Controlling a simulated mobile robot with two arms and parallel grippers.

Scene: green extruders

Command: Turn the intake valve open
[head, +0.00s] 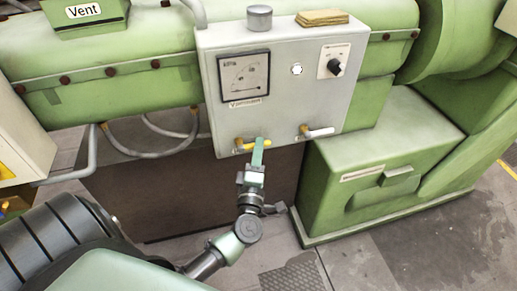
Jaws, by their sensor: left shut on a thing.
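A valve with a yellow handle (240,145) sits at the lower front edge of the grey control box (289,122). A second valve with a white handle (320,132) sits to its right on the same edge. The white handle points right, roughly level. My left gripper (258,146) reaches up from below and is shut on the yellow handle, hiding part of it. I cannot read which valve is labelled intake. My right gripper is not in view.
The box carries a gauge (244,77), a black knob (335,67), a metal cup (259,18) and a folded yellowish cloth or stack (322,17) on top. A green machine housing (380,170) stands close on the right. Open floor (420,250) lies at the lower right.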

